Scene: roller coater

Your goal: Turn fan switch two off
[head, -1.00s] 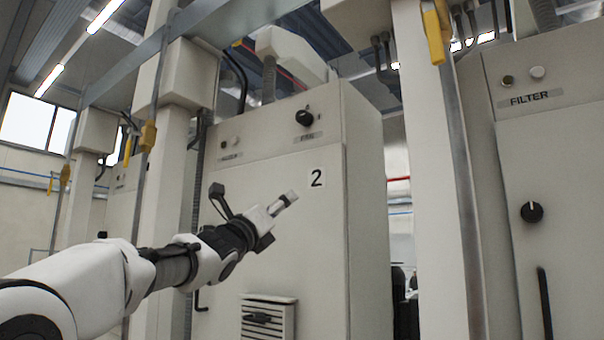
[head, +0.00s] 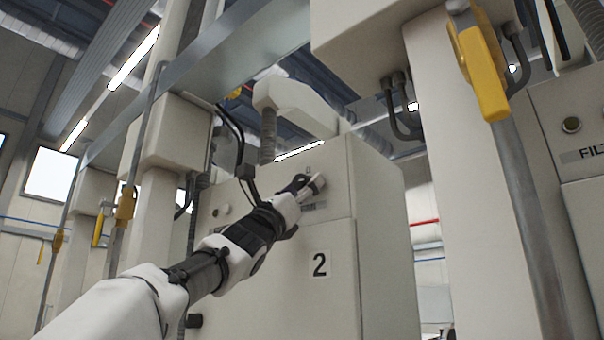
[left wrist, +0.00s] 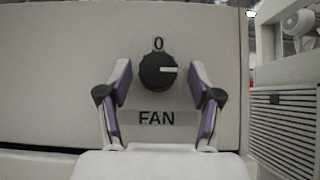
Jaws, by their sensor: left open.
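The fan switch (left wrist: 158,71) is a round black knob on the cabinet (head: 275,285) marked 2. In the left wrist view its white pointer line lies horizontal, pointing right, away from the 0 above it. A FAN label (left wrist: 156,118) sits below the knob. My left gripper (head: 315,184) is open at the cabinet's upper panel. In the left wrist view its two fingers stand on either side of the knob, with a gap showing on each side. In the head view the gripper hides most of the knob. My right gripper is not in view.
A cabinet labelled as a filter (head: 580,215) stands at the far right. A pale column with a yellow hook-like part (head: 482,75) stands between the cabinets. A small round fitting (head: 224,210) is left on the panel of cabinet 2. A louvred vent (left wrist: 285,130) shows in the left wrist view.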

